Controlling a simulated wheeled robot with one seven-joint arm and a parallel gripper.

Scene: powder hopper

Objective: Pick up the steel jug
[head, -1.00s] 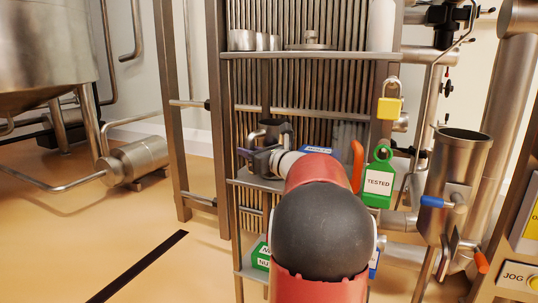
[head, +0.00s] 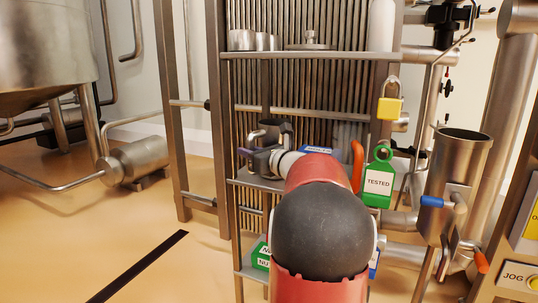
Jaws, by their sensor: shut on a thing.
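My arm reaches away from the camera to the middle shelf of the rack. My gripper (head: 264,146) is at its far end, at the shelf's left side, with dark fingers partly seen. It is shut on a steel piece, a curved bright part (head: 255,135) of the steel jug as far as I can tell. The rest of the jug is hidden behind the gripper and wrist. I cannot tell whether the jug touches the shelf.
The upper shelf (head: 310,55) holds steel cylinders (head: 242,40), a lidded item (head: 312,40) and a white bottle (head: 382,25). A yellow padlock (head: 389,107) and a green TESTED tag (head: 379,181) hang at the right. A steel hopper (head: 460,160) stands further right.

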